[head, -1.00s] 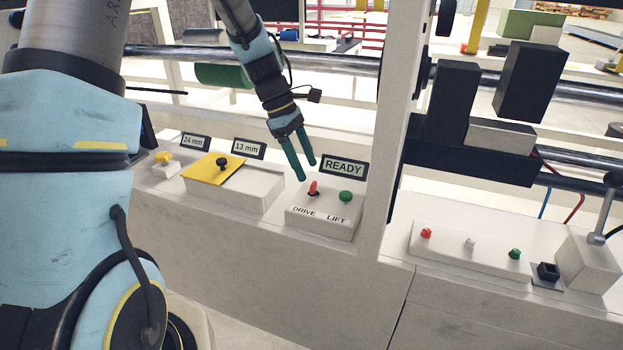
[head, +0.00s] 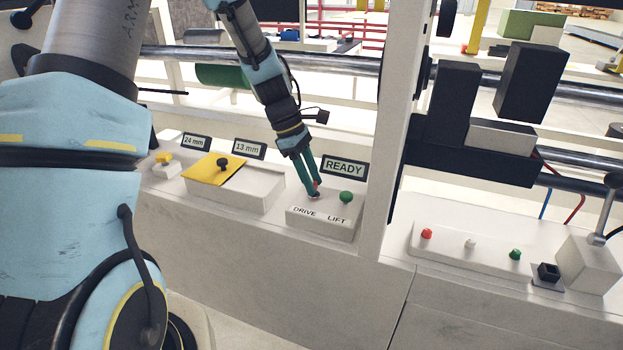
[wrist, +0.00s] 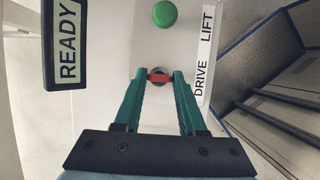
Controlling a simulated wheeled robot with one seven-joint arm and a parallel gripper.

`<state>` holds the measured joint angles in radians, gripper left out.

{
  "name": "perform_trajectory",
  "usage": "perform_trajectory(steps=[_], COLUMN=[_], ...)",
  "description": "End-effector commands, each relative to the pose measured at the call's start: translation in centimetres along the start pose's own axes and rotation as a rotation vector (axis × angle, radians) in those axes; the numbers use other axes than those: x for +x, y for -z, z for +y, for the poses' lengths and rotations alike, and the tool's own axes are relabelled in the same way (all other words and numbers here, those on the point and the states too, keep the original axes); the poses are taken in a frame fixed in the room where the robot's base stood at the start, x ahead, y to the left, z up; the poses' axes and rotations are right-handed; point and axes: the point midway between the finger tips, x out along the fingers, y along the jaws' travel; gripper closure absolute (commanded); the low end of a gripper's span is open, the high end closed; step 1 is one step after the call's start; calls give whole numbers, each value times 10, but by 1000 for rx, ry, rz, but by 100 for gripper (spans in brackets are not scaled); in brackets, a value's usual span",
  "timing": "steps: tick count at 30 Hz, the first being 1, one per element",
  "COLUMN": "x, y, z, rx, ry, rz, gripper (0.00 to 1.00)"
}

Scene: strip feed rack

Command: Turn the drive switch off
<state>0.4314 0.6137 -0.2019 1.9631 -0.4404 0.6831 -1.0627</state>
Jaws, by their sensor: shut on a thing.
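The red drive switch (wrist: 160,77) stands on a white control box (head: 322,230) beside the DRIVE label (wrist: 201,79). It sits between the green fingertips of my gripper (head: 314,193), which are shut on it in the wrist view. In the head view the fingers hide most of the switch. The lever's tilt is hard to tell behind the fingers.
A green LIFT button (head: 346,197) is close to the right of the switch. A READY display (head: 344,166) stands behind the box. A white post (head: 385,130) rises just to the right. A yellow plate with a black knob (head: 212,168) lies to the left.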

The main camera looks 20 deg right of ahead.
Motion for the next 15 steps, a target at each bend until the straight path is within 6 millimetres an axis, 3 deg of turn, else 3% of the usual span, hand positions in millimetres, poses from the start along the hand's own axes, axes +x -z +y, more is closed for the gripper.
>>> perform_trajectory(steps=[1,9,15], x=[0,0,0], y=[0,0,0], z=[0,0,0], rx=[0,0,1], ry=[0,0,1], rz=[0,0,0], gripper=[72,100,100])
